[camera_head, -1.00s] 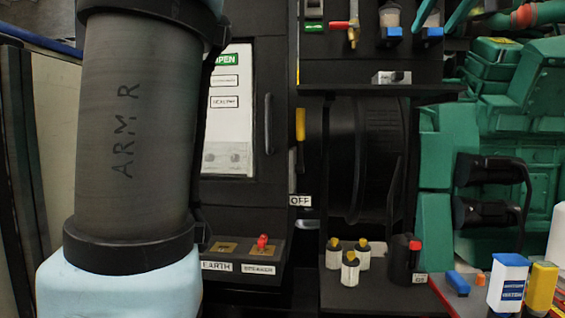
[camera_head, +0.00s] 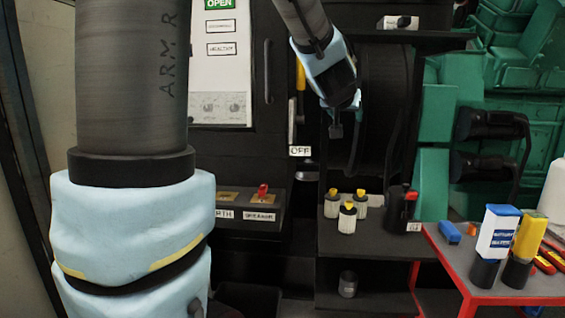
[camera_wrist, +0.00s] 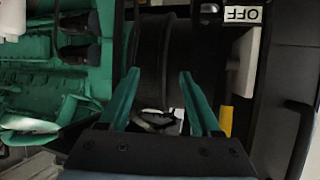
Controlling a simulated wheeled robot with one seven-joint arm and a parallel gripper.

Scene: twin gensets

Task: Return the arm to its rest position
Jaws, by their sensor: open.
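My gripper (camera_wrist: 158,98) shows in the wrist view with its two green fingers spread apart and nothing between them. Beyond the fingers are a black drum-like housing and a pale, unclear shape. In the head view my forearm comes down from the top centre, and my gripper (camera_head: 336,122) hangs below its pale blue wrist, in front of the black housing. It is above the shelf with the small bottles and touches nothing that I can see. My upper arm, marked "ARM R", fills the left side of the head view.
Small yellow-capped bottles (camera_head: 347,217) and a black container (camera_head: 400,208) stand on the black shelf below. A lever with an OFF label (camera_head: 300,151) is left of the gripper.

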